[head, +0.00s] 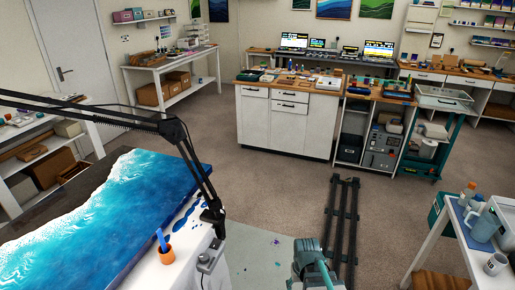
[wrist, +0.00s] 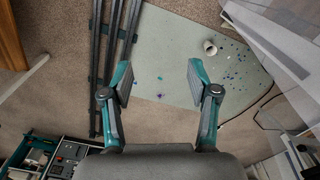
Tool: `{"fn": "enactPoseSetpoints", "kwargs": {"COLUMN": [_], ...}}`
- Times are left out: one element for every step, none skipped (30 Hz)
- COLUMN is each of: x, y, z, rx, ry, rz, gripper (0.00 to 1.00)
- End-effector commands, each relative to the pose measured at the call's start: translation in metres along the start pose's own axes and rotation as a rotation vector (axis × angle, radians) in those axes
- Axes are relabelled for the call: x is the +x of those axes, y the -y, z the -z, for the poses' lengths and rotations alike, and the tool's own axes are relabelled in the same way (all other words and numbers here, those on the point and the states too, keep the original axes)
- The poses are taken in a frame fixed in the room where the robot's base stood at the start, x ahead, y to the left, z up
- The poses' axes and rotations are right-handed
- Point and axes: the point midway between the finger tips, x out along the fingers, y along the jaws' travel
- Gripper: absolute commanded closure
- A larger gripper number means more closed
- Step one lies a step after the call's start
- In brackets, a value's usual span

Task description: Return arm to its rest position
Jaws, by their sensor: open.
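My gripper (wrist: 158,82) shows in the wrist view with its two fingers spread wide apart. It is open, and nothing is between the fingers. It hangs above the floor, over a pale grey mat (wrist: 185,50) with blue and purple splashes. In the head view part of my arm (head: 312,262) shows at the bottom, right of the middle; the fingers cannot be made out there.
A dark rail (head: 341,225) runs along the floor, also in the wrist view (wrist: 116,50). A blue wave-pattern resin slab (head: 130,215) lies at left under a black jointed lamp arm (head: 190,150). A white cart (head: 470,225) stands right; a cabinet island (head: 285,120) stands behind.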

Motion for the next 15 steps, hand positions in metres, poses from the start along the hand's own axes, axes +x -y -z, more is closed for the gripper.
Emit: {"fn": "enactPoseSetpoints", "kwargs": {"x": [0.008, 0.012, 0.018, 0.025, 0.030, 0.037, 0.043, 0.048, 0.056, 0.062, 0.068, 0.076, 0.083, 0.089, 0.099], "y": [-0.012, -0.018, -0.026, -0.023, -0.021, -0.021, -0.020, -0.020, -0.019, -0.019, -0.019, -0.018, -0.018, -0.017, -0.017], "z": [-0.012, -0.018, -0.024, -0.026, -0.030, -0.037, -0.042, -0.047, -0.055, -0.061, -0.067, -0.076, -0.084, -0.091, -0.103], "rx": [0.028, 0.042, 0.062, 0.056, 0.053, 0.052, 0.051, 0.051, 0.051, 0.050, 0.050, 0.050, 0.050, 0.050, 0.050], "ry": [0.003, 0.004, 0.002, 0.016, 0.029, 0.046, 0.059, 0.071, 0.090, 0.103, 0.118, 0.138, 0.155, 0.172, 0.197], "rz": [0.000, 0.000, 0.000, 0.001, 0.001, 0.001, 0.001, 0.002, 0.002, 0.002, 0.003, 0.003, 0.004, 0.004, 0.005], "gripper": [0.40, 0.40, 0.40, 0.40, 0.40, 0.40, 0.40, 0.40, 0.40, 0.40, 0.40, 0.40, 0.40, 0.40, 0.40]}}
